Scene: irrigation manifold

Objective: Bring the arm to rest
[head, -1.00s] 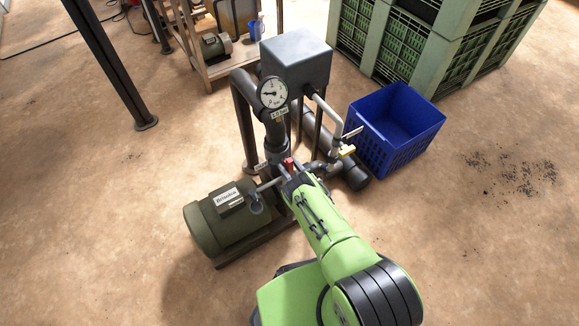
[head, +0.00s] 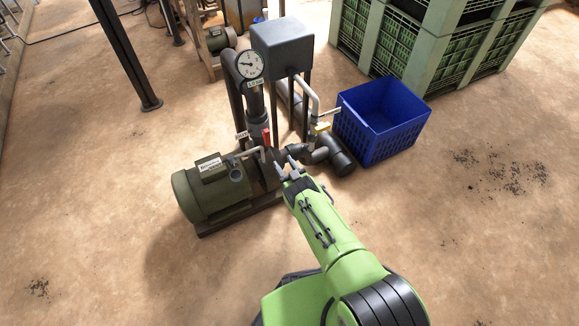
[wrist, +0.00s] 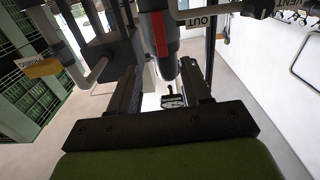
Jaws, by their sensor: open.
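My gripper (head: 286,169) is at the end of my green arm, in front of the pump manifold in the head view. Its two fingers are apart with nothing held between them; in the wrist view the open jaws (wrist: 160,92) show too. A red handle (head: 266,137) stands upright on the grey pipe just beyond the fingers; it shows as a red strip in the wrist view (wrist: 159,38). In the head view, the gripper appears apart from the handle. A pressure gauge (head: 250,65) sits on the pipe above it. The green pump motor (head: 212,188) is to the left.
A yellow-tagged valve (head: 321,127) and grey pipe lie right of the fingers. A blue crate (head: 391,143) stands behind them. Green bins (head: 420,52) are at the back right, and a dark post (head: 122,55) at the back left.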

